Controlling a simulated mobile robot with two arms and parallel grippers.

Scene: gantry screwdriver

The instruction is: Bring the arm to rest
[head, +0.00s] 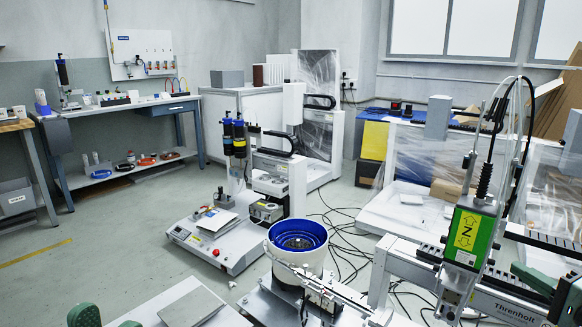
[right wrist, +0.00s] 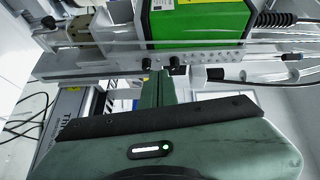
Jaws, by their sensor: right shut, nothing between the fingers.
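My right gripper (head: 522,272) is at the lower right edge, beside this head and over the gantry rail (head: 500,300). In the right wrist view, the fingers of my right gripper (right wrist: 160,84) are together and empty. They point at the lower part of the screwdriver's green housing (right wrist: 197,22); I cannot tell if they touch it. The fingers of my left gripper do not show.
A feeder bowl with a blue inside (head: 297,237) stands left of the gantry. A white bench machine (head: 215,240) is behind it. A workbench (head: 130,107) stands along the left wall. Cables (head: 345,240) lie on the floor. The floor at left is clear.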

